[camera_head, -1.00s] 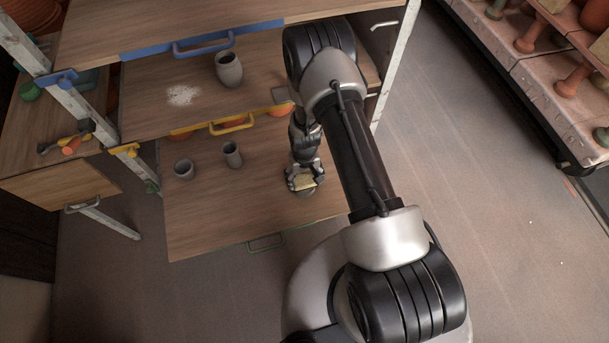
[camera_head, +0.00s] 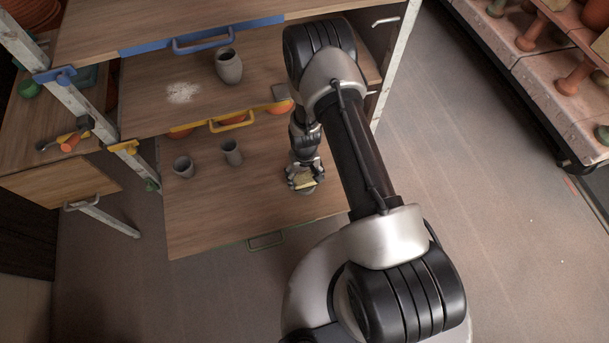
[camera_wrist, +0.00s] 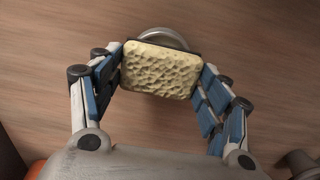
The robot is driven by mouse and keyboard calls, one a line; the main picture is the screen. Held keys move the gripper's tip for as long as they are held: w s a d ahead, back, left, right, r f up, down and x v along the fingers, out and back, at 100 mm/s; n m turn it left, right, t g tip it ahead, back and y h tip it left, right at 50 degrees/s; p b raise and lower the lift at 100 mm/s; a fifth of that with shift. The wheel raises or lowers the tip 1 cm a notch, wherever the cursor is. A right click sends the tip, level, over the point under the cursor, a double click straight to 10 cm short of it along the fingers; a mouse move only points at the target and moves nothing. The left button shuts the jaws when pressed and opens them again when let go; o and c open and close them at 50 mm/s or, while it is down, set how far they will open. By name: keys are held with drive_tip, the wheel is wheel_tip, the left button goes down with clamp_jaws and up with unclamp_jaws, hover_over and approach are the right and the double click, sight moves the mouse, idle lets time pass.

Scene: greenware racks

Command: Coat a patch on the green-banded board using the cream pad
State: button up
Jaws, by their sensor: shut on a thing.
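The green-banded board (camera_head: 210,225) is the lowest wooden board, with a green-edged handle (camera_head: 266,241) at its front. My gripper (camera_head: 305,181) is over the right part of this board. It is shut on the cream pad (camera_wrist: 160,70), a pitted block held between the blue-lined fingers in the wrist view. A grey rounded thing (camera_wrist: 165,36) shows partly behind the pad. I cannot tell whether the pad touches the board; its underside is hidden. No coated patch shows on the visible part of this board.
Two grey pots (camera_head: 183,167) (camera_head: 232,152) stand on the left of the green-banded board. The yellow-banded board (camera_head: 150,115) above carries a grey pot (camera_head: 229,67) and a white powdery patch (camera_head: 182,93). The blue-banded board (camera_head: 100,35) is higher still. A rack post (camera_head: 95,115) stands left.

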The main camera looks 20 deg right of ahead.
drive_tip(key=shift+f+b, duration=0.5)
drive_tip(key=shift+f, duration=0.05)
idle(1.4)
drive_tip(key=shift+r, duration=0.15)
drive_tip(key=shift+r+p, duration=2.2)
drive_tip(key=shift+r, duration=1.2)
drive_tip(key=shift+w+r, duration=0.1)
drive_tip(key=shift+r, duration=0.1)
wheel_tip(320, 180, up, 15)
drive_tip(key=w, duration=0.2)
wheel_tip(320, 180, up, 13)
hover_over(304, 177)
drive_tip(key=s, duration=0.2)
drive_tip(key=shift+s, duration=0.1)
